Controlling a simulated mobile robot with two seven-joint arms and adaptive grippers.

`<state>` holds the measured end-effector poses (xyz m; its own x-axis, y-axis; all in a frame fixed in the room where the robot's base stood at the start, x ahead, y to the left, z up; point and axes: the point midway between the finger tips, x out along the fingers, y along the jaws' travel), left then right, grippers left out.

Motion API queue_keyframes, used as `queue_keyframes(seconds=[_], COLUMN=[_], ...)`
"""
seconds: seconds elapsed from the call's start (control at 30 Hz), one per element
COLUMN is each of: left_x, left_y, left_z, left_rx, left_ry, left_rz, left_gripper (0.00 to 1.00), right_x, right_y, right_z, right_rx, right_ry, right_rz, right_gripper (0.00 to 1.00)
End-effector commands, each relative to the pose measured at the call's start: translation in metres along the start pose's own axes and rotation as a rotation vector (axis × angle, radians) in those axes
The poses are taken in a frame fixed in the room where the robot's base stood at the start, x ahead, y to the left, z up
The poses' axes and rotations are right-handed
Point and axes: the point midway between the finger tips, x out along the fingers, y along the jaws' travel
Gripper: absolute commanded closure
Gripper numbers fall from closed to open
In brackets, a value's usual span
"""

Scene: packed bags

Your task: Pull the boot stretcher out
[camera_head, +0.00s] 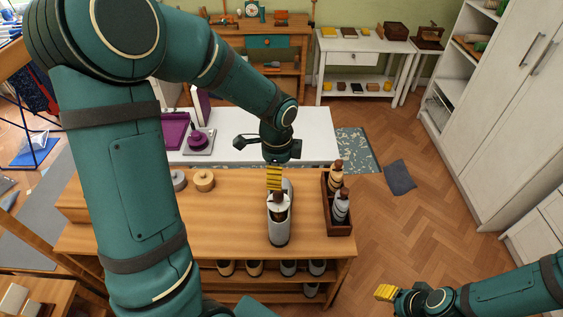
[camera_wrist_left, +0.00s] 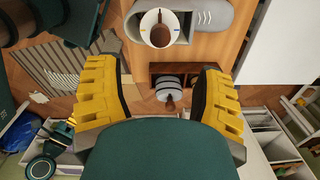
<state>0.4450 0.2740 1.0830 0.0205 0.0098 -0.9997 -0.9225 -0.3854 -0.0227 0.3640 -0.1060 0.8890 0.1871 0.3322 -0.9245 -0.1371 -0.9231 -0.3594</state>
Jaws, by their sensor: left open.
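A grey boot-shaped form (camera_head: 279,232) stands on the wooden bench top. The boot stretcher (camera_head: 278,201), pale with a brown knob, sits in its opening. In the left wrist view the stretcher's round white top and brown knob (camera_wrist_left: 160,30) lie near the upper edge, against the grey boot (camera_wrist_left: 208,14). My left gripper (camera_head: 274,178) is just above the stretcher in the head view. Its yellow fingers are spread wide in the left wrist view (camera_wrist_left: 158,85), with nothing between them. My right gripper (camera_head: 385,293) is low at the right, away from the bench; its finger gap is unclear.
A brown wooden tray (camera_head: 328,212) with two knobbed, bottle-like items stands right of the boot. Two round pieces (camera_head: 204,181) lie at the bench's left. A white table (camera_head: 240,150) adjoins behind. Several items fill the shelf below.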

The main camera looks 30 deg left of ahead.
Motion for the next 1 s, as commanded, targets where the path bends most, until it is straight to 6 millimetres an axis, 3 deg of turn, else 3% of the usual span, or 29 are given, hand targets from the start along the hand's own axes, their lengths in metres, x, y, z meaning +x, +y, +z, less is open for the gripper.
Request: queue_keyframes(seconds=[0.2,0.5,0.7,1.0], left_x=[0.043,0.09,0.105,0.108], left_y=[0.001,0.001,0.001,0.0], left_z=[0.0,-0.001,0.0,-0.001], left_rx=[0.0,-0.001,-0.002,-0.002], left_ry=[-0.002,0.0,0.0,0.001], left_rz=[0.006,0.003,0.002,0.0], left_gripper=[0.32,0.32,0.32,0.32], right_x=[0.006,0.011,0.013,0.013], right_y=[0.002,0.004,0.004,0.004], right_z=[0.0,0.001,0.001,0.001], right_rx=[0.0,0.0,0.001,0.0], right_ry=[0.001,0.001,0.001,0.001], right_rz=[0.001,0.003,0.003,0.003], right_gripper=[0.53,0.53,0.53,0.53])
